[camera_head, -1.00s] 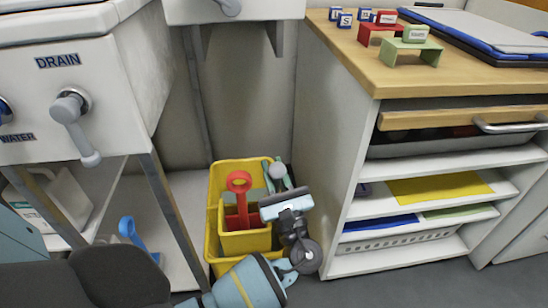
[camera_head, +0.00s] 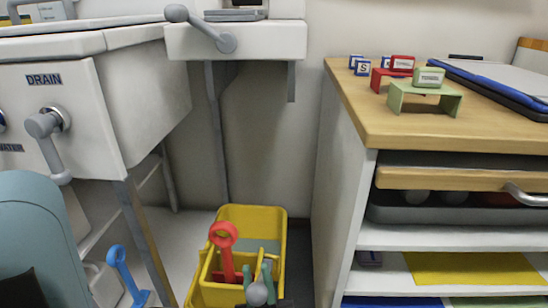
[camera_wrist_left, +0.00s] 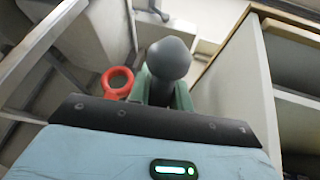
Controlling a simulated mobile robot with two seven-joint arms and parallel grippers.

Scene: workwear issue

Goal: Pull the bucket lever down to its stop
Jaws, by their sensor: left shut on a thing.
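The yellow bucket (camera_head: 254,213) stands on the floor between the sink unit and the wooden-topped cabinet. A red ring handle (camera_head: 223,236) rises from its front compartment. The bucket lever's grey round knob (camera_head: 257,294) is low in the head view, in front of the bucket. The left gripper (camera_head: 257,272) has its green fingers on either side of the knob and is shut on the lever. In the left wrist view the knob (camera_wrist_left: 168,58) stands up between the fingers, with the red ring beside it to the left. The lever's lower part is hidden. My right gripper is out of view.
The drain lever (camera_head: 48,142) sticks out from the sink unit at left, and another grey lever (camera_head: 201,28) from a wall box. A blue handle (camera_head: 119,266) stands beneath the sink. The cabinet (camera_head: 345,190) closes off the right side.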

